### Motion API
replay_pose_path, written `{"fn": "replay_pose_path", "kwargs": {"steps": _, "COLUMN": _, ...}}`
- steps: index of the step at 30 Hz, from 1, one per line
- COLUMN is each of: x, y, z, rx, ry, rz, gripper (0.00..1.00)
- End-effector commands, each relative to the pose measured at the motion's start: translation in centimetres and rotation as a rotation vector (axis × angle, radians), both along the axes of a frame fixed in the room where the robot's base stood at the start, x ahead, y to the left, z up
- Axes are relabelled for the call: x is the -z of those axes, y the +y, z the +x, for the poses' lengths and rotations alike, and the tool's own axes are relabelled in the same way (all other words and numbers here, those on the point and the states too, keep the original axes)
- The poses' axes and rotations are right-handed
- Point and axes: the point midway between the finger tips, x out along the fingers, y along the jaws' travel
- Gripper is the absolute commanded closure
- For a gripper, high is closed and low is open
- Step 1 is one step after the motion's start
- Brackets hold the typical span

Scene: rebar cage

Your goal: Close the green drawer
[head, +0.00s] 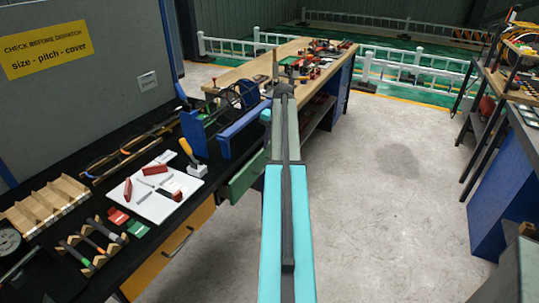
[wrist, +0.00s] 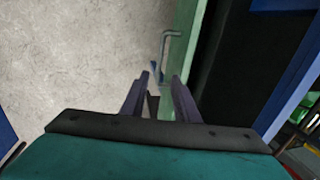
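The green drawer (head: 246,178) shows in the head view under the black bench's right edge, partly hidden behind my arm. It seems to stand out from the bench. In the wrist view its green front (wrist: 183,45) runs down the upper middle, with a grey bar handle (wrist: 167,44) on its left face. A dark area, perhaps the drawer's inside, lies to its right. My gripper (wrist: 160,80) has its two fingers apart with nothing held between them. The fingers point toward the lower end of the green front; contact cannot be told. The head view hides the fingers.
The black bench (head: 70,197) holds a white board (head: 157,193), a wooden rack (head: 45,207) and tools. An orange drawer front (head: 170,259) is nearer. A wooden table (head: 240,70) stands behind. The concrete floor (head: 380,200) to the right is clear.

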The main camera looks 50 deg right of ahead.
Motion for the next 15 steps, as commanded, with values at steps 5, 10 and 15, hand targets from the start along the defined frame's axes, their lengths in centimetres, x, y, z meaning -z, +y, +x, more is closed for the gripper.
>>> {"fn": "replay_pose_path", "kwargs": {"steps": 5, "x": -2.5, "y": -0.2, "z": -0.6, "rx": 0.001, "ry": -0.001, "rz": -0.002, "gripper": 0.72}}
{"fn": "replay_pose_path", "kwargs": {"steps": 10, "x": -4.4, "y": -0.3, "z": -1.1, "rx": 0.003, "ry": -0.001, "rz": -0.002, "gripper": 0.72}}
{"fn": "replay_pose_path", "kwargs": {"steps": 15, "x": -5.3, "y": -0.3, "z": -1.3, "rx": 0.002, "ry": 0.0, "rz": -0.002, "gripper": 0.72}}
